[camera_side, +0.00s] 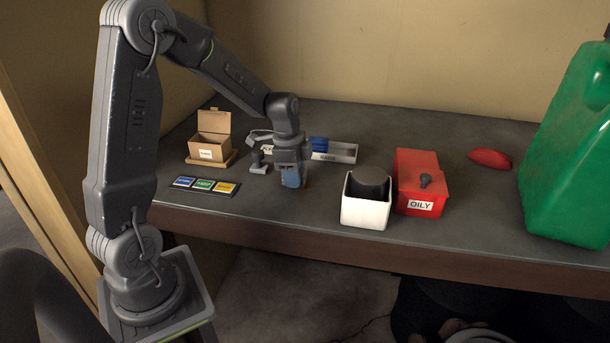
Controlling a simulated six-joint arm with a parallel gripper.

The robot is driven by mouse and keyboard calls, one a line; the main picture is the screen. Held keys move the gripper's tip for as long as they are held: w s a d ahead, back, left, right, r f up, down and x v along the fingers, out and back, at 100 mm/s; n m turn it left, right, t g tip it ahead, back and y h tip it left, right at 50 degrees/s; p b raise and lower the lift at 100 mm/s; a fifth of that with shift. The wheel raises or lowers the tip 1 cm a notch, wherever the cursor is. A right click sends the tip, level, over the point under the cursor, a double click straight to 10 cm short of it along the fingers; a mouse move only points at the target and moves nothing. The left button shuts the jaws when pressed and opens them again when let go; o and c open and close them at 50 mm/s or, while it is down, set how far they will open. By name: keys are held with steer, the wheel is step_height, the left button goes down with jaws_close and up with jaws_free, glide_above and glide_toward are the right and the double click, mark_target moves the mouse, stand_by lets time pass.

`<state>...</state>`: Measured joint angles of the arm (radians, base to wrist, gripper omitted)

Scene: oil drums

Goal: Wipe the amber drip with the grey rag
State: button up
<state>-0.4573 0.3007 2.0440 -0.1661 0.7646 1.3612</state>
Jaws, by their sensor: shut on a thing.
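My gripper (291,158) points down just above the front middle of the table. It is shut on a small blue piece (291,179), which looks like a folded rag. The piece is at or very near the table top; I cannot tell whether it touches. A thin brownish edge shows at its right side, too small to identify. I cannot make out an amber drip or a clearly grey rag. A pale tray (342,152) with a rags label stands behind my gripper, with blue folded pieces (319,144) in it. My gripper hides part of the tray.
A green can (575,150), red item (490,158), cardboard box (212,140) and colored card strip (204,186) surround the area.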

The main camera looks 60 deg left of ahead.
steer(key=shift+s+a, duration=0.35)
steer(key=shift+r, duration=4.1)
